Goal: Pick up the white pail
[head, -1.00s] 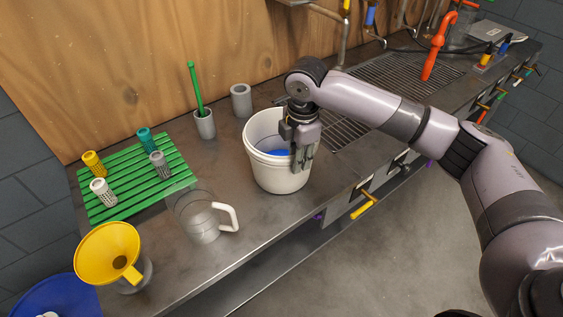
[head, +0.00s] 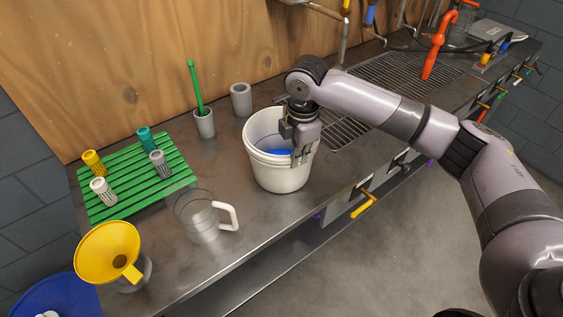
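The white pail (head: 280,177) stands upright on the steel counter, with something blue (head: 277,152) inside it. My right gripper (head: 300,160) points down at the pail's right rim, its fingers at the wall there. The fingers are small and partly hidden, so I cannot tell whether they are closed on the rim. My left gripper is not in the head view.
A clear jug (head: 200,222) with a white handle stands left of the pail. Two grey cups (head: 241,99) stand behind. A yellow funnel (head: 97,250) is at front left. A drain grate (head: 345,132) lies to the right.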

